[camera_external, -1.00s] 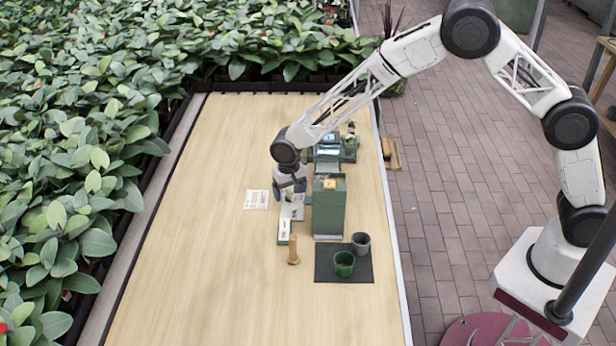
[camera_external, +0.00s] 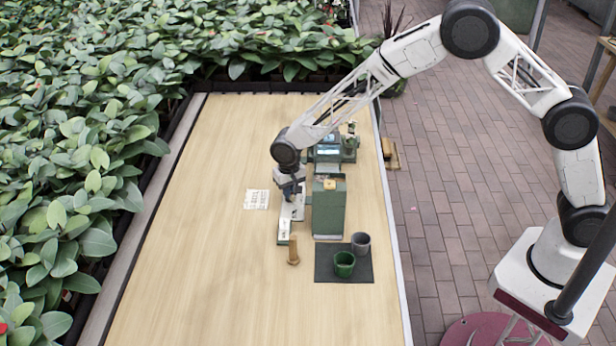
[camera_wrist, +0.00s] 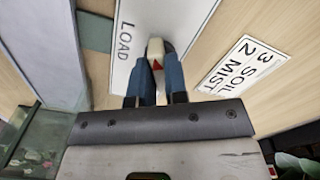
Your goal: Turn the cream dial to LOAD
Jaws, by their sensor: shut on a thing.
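The cream dial (camera_wrist: 155,47) shows in the wrist view between my gripper's two blue fingers. It has a small red mark near its lower end. My gripper (camera_wrist: 158,75) is shut on it, with a finger on each side. The dial sits on a white panel (camera_wrist: 190,20), and the word LOAD (camera_wrist: 124,40) is printed to the left of the dial. In the external view my gripper (camera_external: 290,204) points down at the white panel (camera_external: 284,230), left of a green box. The dial itself is hidden there.
A tall green box (camera_external: 329,212) stands close on the panel's right. A printed card (camera_external: 256,199) lies left of the panel. A wooden peg-like object (camera_external: 293,251) stands in front. A green cup (camera_external: 344,264) and a grey cup (camera_external: 361,243) are on a dark mat (camera_external: 331,277). The table's left side is clear.

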